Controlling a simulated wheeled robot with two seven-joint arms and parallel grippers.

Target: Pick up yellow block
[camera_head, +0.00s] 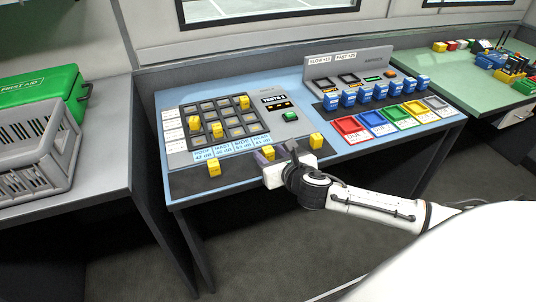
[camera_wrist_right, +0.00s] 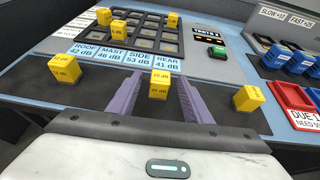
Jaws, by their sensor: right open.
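My right gripper (camera_head: 275,154) is open over the front strip of the blue console desk. In the right wrist view its two purple fingers (camera_wrist_right: 160,80) stand on either side of a yellow block (camera_wrist_right: 158,84), with a gap visible on both sides. That block also shows in the head view (camera_head: 268,152), partly hidden by the gripper. On the same dark strip, one yellow block (camera_head: 214,168) stands to the left and another (camera_head: 316,140) to the right. Three more yellow blocks (camera_head: 244,102) sit on the grid board. My left gripper is out of view.
The grid board (camera_head: 182,109) has label cards along its near edge. Blue blocks (camera_head: 378,92) and coloured trays (camera_head: 383,123) fill the desk's right side. A grey crate (camera_head: 75,150) and green first aid box (camera_head: 40,88) stand on the left counter.

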